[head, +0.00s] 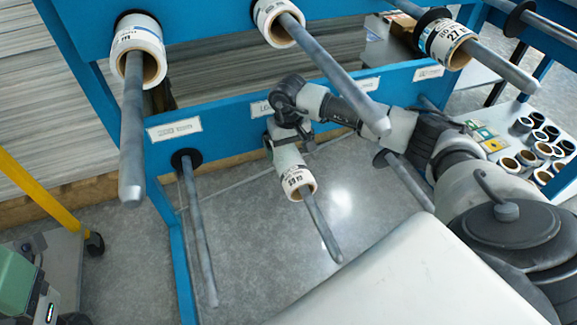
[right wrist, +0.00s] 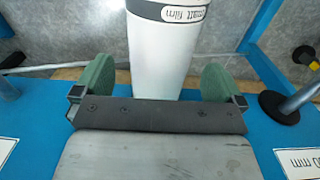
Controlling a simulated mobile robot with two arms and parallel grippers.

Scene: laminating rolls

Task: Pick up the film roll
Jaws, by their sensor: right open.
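The film roll (head: 293,172) is white with a printed end and a brown core. It sits on the lower middle rod of the blue rack. My right gripper (head: 289,143) is at the rack end of this roll, reaching in from above. In the right wrist view the white roll (right wrist: 168,45), labelled "matt film", lies between the two green finger pads of the open gripper (right wrist: 155,78). Gaps show beside the roll, wider on the right. Whether the pads touch it lower down cannot be told. My left gripper is not in view.
The blue rack (head: 225,122) has long grey rods sticking out towards me. White rolls hang on the upper rods at left (head: 138,42), middle (head: 275,18) and right (head: 442,40). A lower left rod (head: 198,230) is bare. A white table (head: 522,135) at right holds several small rolls.

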